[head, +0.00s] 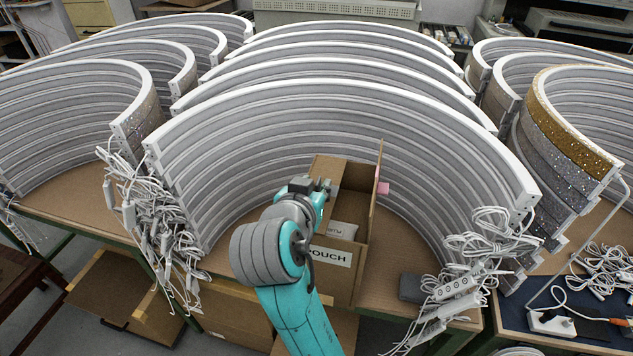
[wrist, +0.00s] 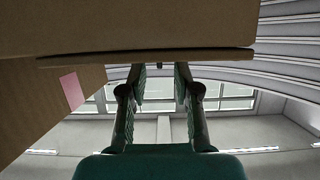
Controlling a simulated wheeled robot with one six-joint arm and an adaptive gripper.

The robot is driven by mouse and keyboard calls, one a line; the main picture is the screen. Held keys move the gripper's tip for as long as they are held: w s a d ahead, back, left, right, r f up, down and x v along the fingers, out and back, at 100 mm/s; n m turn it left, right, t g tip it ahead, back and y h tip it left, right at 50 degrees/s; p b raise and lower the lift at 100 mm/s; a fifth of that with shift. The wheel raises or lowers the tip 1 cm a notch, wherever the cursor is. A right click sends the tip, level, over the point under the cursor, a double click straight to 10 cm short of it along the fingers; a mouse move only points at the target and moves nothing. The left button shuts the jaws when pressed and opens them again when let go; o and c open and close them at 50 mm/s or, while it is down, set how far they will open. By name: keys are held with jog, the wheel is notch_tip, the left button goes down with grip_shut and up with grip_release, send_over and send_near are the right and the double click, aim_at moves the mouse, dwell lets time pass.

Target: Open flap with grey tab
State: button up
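The cardboard box (head: 338,280) stands on the middle table, with a white label ending in "POUCH" on its front. One flap (head: 374,205) stands upright at its right side and carries a pink tab (head: 383,188). Another brown panel (head: 327,166) shows at the box's back left, partly behind my gripper (head: 320,187). I see no grey tab; it may be hidden. In the wrist view, my gripper (wrist: 160,80) has its two fingers apart with nothing between them. A cardboard panel (wrist: 130,28) lies close to the fingertips; contact is unclear. The pink tab (wrist: 72,91) is at left.
Tall stacked white arcs (head: 330,130) curve behind and around the box. Tangled white cables hang at left (head: 160,220) and right (head: 490,245). A small dark grey block (head: 411,288) lies right of the box. A white packet (head: 341,230) is inside the box.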

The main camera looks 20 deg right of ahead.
jog(key=shift+x, duration=1.05)
grip_shut()
